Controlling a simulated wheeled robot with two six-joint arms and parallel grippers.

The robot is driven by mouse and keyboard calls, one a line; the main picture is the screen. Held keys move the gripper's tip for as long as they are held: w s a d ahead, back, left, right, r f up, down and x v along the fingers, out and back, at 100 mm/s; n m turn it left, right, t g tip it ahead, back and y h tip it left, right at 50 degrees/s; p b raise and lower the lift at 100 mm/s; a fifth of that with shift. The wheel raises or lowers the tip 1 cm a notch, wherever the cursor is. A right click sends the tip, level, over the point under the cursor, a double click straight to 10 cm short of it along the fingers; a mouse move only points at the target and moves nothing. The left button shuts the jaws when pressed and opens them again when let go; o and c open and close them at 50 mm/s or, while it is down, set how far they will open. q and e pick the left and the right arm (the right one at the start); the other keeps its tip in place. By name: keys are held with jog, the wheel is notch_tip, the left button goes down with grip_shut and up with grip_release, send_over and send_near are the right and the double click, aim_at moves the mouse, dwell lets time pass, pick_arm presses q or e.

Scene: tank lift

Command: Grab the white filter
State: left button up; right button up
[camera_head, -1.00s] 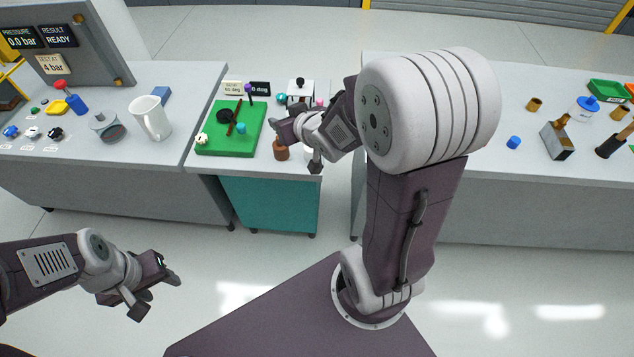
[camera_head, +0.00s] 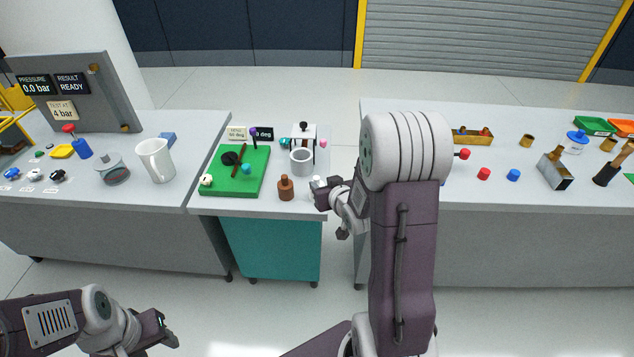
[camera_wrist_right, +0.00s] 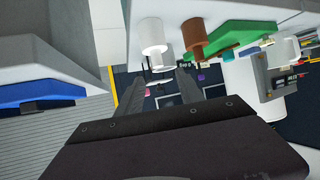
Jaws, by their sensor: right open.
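The white filter (camera_head: 316,182) is a small white piece at the front right of the middle bench, partly hidden by my right gripper in the head view. A white cylinder (camera_wrist_right: 152,36) that looks like it shows in the right wrist view, beside a brown bottle (camera_wrist_right: 193,38). My right gripper (camera_head: 332,214) is at the bench's right front edge, near the filter. In the wrist view its two fingers (camera_wrist_right: 176,80) are apart with nothing held between them. My left gripper (camera_head: 163,330) is far off at the lower left, empty and cut by the frame's bottom.
The brown bottle (camera_head: 286,189) stands left of the filter, and a grey cup (camera_head: 301,162) behind it. A green board (camera_head: 246,181) with small parts lies further left. A gap separates this bench from the right bench (camera_head: 470,195).

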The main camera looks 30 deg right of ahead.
aim_at(317, 179)
jog(key=x, duration=0.6)
jog(key=shift+w+d+f, duration=0.15)
jog(key=shift+f, duration=0.15)
jog(key=shift+r, duration=0.1)
jog(key=shift+c, duration=1.2)
grip_shut()
